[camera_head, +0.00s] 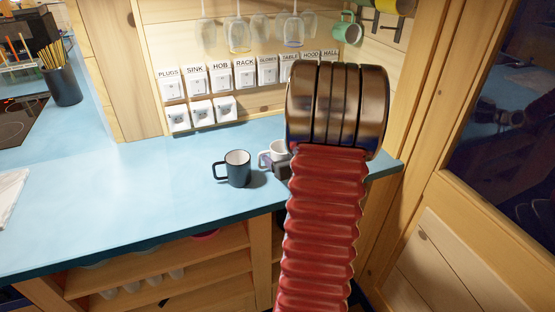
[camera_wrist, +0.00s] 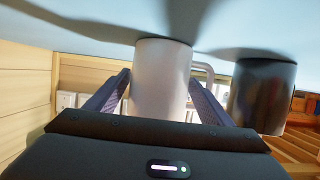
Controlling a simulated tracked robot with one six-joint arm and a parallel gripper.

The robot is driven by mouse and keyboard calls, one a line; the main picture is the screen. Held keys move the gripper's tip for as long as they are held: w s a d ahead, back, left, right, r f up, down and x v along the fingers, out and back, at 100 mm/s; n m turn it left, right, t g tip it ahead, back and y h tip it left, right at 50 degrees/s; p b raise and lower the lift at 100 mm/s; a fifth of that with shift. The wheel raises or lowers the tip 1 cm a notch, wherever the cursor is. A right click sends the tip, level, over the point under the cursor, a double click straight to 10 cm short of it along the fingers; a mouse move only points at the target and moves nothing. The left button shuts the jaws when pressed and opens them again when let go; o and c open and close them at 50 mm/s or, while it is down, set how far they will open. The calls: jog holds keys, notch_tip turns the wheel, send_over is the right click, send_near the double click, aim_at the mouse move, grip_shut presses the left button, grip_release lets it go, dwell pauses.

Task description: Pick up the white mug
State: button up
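The white mug (camera_head: 271,152) stands on the blue counter, partly hidden behind my arm in the head view. In the wrist view, where the counter is at the top, the white mug (camera_wrist: 160,80) is between the two fingers of my gripper (camera_wrist: 158,85). The fingers are spread around its sides, with a narrow gap showing at the left finger. I see no clear grip on it. In the head view only a dark bit of my gripper (camera_head: 276,168) shows beside my arm, below the mug.
A dark blue-grey mug (camera_head: 237,169) stands just left of the white mug; in the wrist view it (camera_wrist: 262,97) is to the right of my gripper. Labelled switches (camera_head: 245,74) and hanging glasses (camera_head: 239,35) are behind.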

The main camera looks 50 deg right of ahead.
jog(key=c, duration=1.1)
jog(key=shift+o, duration=0.2)
jog(key=shift+r, duration=0.15)
notch_tip(320, 180, up, 10)
dwell(0.4)
